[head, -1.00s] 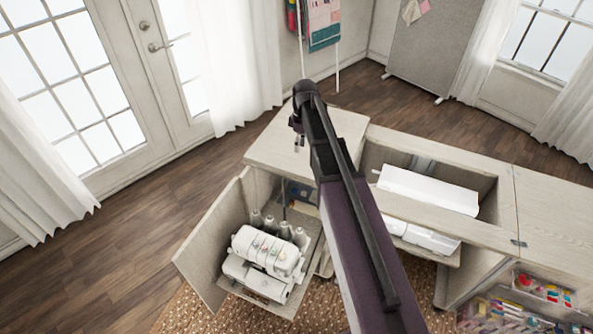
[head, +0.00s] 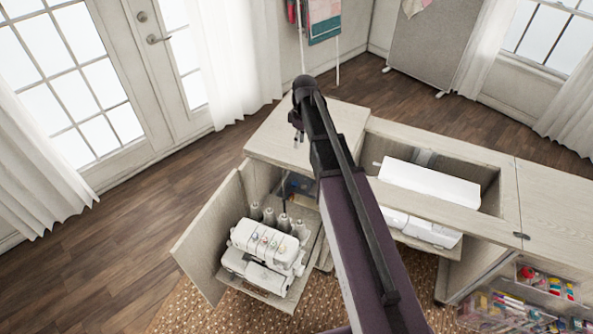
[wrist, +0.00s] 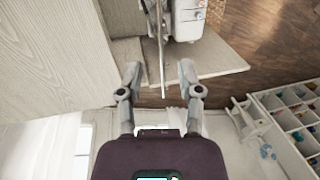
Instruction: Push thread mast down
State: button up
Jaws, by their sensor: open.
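A white serger (head: 265,247) with several thread cones stands on a shelf in the open left compartment of the cabinet. The thread mast (head: 284,196) is a thin dark upright rod behind the cones. In the wrist view, a thin rod that looks like the mast (wrist: 161,62) runs from the top edge down between my fingers, with no clear contact. Part of the serger (wrist: 188,18) shows beyond it. My gripper (wrist: 160,72) is open and empty, fingers on either side of the rod. In the head view, my gripper (head: 298,140) is small and partly hidden by my arm.
The cabinet top (head: 300,125) lies close to my gripper; its wood fills the left of the wrist view (wrist: 45,50). The open cabinet door (head: 208,235) stands left of the serger. A white machine (head: 428,185) sits in the right opening. Trays of supplies (head: 545,285) are at lower right.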

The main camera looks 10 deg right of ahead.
jog(key=shift+s+a+f+b, duration=0.2)
jog(key=shift+s+f+b, duration=0.1)
jog(key=shift+f+b, duration=1.5)
jog(key=shift+s+a+f+b, duration=0.25)
jog(key=shift+s+f+b, duration=0.05)
jog(key=shift+f+b, duration=1.55)
jog(key=shift+s+a+f+b, duration=0.2)
jog(key=shift+s+f+b, duration=0.1)
jog(key=shift+f+b, duration=1.5)
jog(key=shift+f, duration=0.15)
grip_shut()
